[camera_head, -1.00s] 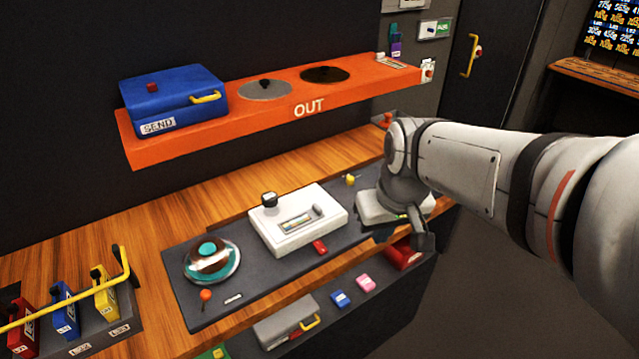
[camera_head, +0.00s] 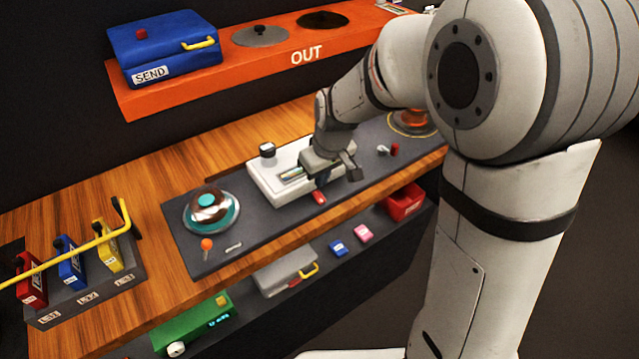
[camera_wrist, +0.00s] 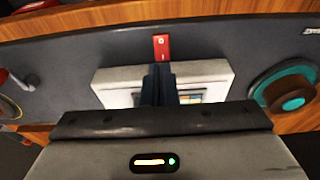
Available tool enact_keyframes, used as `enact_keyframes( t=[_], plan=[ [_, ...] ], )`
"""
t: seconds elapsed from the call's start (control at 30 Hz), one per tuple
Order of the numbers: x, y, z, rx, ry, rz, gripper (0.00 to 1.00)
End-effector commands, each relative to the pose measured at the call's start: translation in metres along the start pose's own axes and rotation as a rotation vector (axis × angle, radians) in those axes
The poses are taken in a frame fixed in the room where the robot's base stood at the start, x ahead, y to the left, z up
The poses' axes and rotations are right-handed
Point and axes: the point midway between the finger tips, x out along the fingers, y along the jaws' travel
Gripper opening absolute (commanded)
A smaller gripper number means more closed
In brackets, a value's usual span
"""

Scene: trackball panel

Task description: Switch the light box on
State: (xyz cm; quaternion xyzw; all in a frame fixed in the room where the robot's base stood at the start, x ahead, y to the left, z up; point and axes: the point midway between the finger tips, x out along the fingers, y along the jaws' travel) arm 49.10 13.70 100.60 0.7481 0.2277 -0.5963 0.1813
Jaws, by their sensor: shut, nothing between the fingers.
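The white box (camera_head: 268,183), which looks like the light box, sits on the dark panel (camera_head: 225,262). It has a dark knob and a small window. A red rocker switch (camera_head: 319,197) is on the panel at its front edge. In the wrist view the switch (camera_wrist: 161,47) shows a round mark and a bar, just beyond my fingertips. My gripper (camera_wrist: 159,72) is shut and empty, over the front of the white box (camera_wrist: 112,76). It partly hides the box and its window. I cannot tell whether the fingertips touch the switch.
A teal and brown trackball (camera_head: 211,211) and an orange-topped lever (camera_head: 206,244) are left of the box. A small grey lever (camera_head: 383,149) and a glowing orange dish (camera_head: 412,121) are to the right. The orange shelf (camera_head: 250,63) runs behind, above the worktop.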

Motion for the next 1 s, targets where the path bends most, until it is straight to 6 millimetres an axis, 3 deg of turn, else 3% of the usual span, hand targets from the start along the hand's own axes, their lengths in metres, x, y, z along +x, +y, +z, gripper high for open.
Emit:
enact_keyframes(
  t=[0.1,0.3,0.73,1.0],
  plan=[
    [0.019,0.000,0.000,-0.001,-0.004,-0.001,0.00],
    [0.036,-0.001,0.000,-0.001,0.000,0.000,0.00],
    [0.039,0.000,-0.001,-0.001,-0.001,0.000,0.00],
    [0.041,0.011,0.001,0.021,-0.060,0.003,0.00]
  ],
)
